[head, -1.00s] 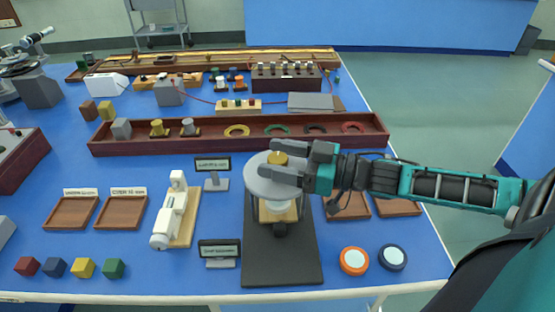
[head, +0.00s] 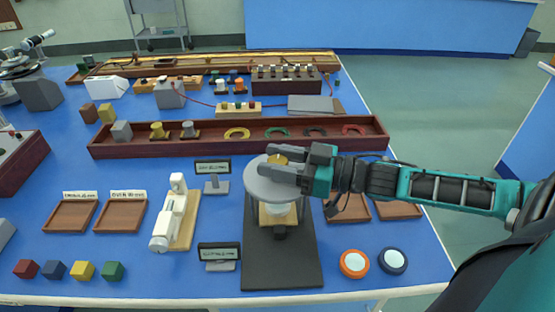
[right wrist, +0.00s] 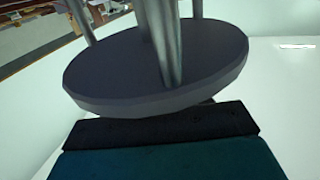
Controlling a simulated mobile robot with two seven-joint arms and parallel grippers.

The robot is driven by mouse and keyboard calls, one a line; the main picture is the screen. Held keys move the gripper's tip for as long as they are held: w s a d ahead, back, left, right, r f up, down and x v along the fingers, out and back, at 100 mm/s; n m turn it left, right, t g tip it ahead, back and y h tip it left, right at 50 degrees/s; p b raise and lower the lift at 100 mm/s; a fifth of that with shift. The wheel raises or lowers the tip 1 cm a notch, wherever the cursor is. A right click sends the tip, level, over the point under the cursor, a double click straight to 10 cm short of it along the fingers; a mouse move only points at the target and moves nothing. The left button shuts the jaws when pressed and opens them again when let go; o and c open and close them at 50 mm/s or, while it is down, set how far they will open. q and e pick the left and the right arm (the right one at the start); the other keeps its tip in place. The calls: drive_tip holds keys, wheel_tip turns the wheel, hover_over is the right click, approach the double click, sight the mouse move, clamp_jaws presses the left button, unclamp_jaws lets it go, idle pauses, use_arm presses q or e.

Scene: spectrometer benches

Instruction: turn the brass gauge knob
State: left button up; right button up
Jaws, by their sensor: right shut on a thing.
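The brass knob (head: 277,159) sits at the top of a round grey disc (head: 262,190) on a stand with a dark base (head: 284,262). My right gripper (head: 275,162) reaches in from the right and is shut on the knob, with one finger on its far side and one on its near side. The fingers hide part of the knob. The right wrist view is filled by a dark grey disc (right wrist: 150,85) with metal rods, and the knob cannot be made out there. My left gripper is not in view.
A white instrument on a wooden base (head: 185,220) and two small signs stand left of the gauge stand. Orange (head: 354,263) and dark blue (head: 392,260) round pieces lie to its right. A long wooden tray (head: 208,145) with rings lies behind.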

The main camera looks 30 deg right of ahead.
drive_tip(key=shift+r+n+g+y, duration=0.1)
drive_tip(key=shift+n+g+y, duration=0.3)
drive_tip(key=shift+y, duration=0.1)
drive_tip(key=shift+n+g+y, duration=0.4)
drive_tip(key=shift+g, duration=0.1)
drive_tip(key=o, duration=0.9)
drive_tip(key=shift+o, duration=0.2)
